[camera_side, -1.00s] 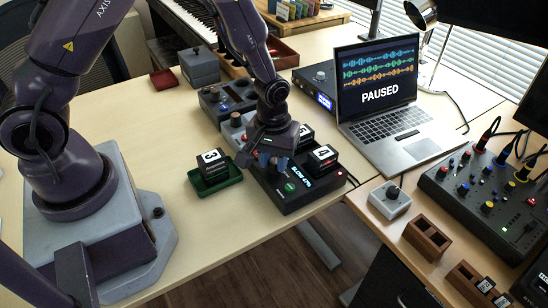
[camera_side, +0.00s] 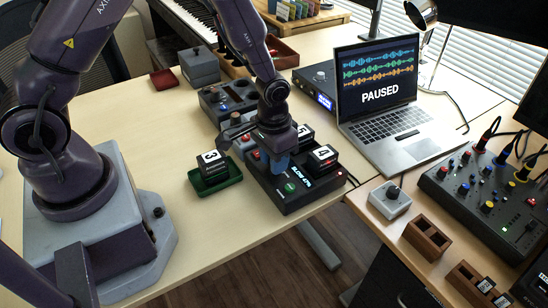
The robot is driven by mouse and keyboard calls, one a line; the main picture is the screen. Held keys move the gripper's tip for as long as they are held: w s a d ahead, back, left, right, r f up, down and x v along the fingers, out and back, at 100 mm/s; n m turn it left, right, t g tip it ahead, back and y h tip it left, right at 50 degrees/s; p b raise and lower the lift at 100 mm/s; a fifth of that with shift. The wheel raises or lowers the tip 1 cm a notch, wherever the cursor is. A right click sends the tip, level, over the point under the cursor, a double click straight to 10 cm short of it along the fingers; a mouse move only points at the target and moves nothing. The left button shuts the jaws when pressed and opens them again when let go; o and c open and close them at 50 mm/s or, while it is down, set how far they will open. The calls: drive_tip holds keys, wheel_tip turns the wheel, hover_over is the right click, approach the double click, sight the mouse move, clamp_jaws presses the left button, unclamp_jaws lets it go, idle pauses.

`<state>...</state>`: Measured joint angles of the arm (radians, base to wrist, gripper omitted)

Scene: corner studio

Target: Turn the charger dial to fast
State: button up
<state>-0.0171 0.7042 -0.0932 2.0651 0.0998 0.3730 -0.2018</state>
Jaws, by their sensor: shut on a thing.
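The black charger (camera_side: 312,196) lies on the desk with a lit green button (camera_side: 290,187) and a label whose first word looks like SLOW. Batteries marked 4 (camera_side: 322,155) and 5 (camera_side: 304,131) stand in it. My gripper (camera_side: 279,168) points down onto the charger's top, behind the green button, with its bluish fingers shut on the dial. The fingers and wrist hide the dial, so its pointer cannot be seen.
A green tray (camera_side: 226,186) with a battery marked 3 (camera_side: 210,160) sits left of the charger. A laptop (camera_side: 400,142) showing PAUSED stands to the right. A control box (camera_side: 218,110) is behind.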

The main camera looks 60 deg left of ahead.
drive_tip(key=shift+m, duration=1.1)
drive_tip(key=o, duration=0.9)
wheel_tip(320, 180, up, 13)
drive_tip(key=shift+a+r, duration=0.1)
drive_tip(key=shift+a, duration=0.05)
